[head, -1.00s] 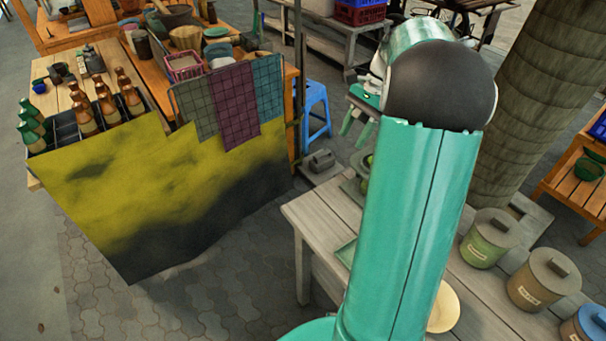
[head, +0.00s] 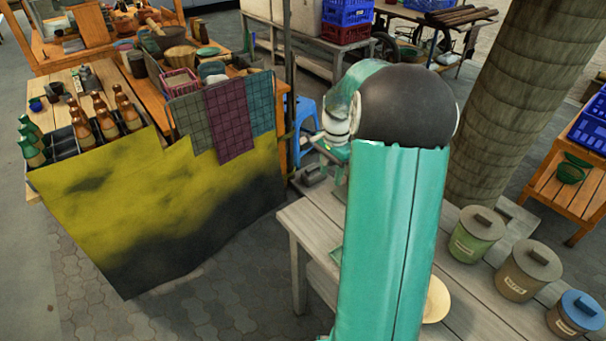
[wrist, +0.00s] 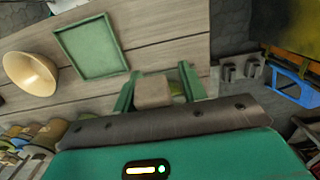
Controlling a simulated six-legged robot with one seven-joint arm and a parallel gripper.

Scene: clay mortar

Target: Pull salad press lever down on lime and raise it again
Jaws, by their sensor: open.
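My gripper (head: 328,150) is partly hidden behind my arm in the head view, above the far end of the grey wooden table (head: 296,222). In the wrist view my gripper (wrist: 158,74) is open, with its two green fingers apart. A tan block (wrist: 153,92) shows between the fingers; I cannot tell whether it belongs to the press or whether the fingers touch it.
A square green tray (wrist: 90,48) and a tan bowl (wrist: 30,73) are on the table. Lidded canisters (head: 527,270) stand on its right side. A blue stool (head: 305,118) and a stall with a yellow-black cloth (head: 165,210) stand beyond an open paved gap.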

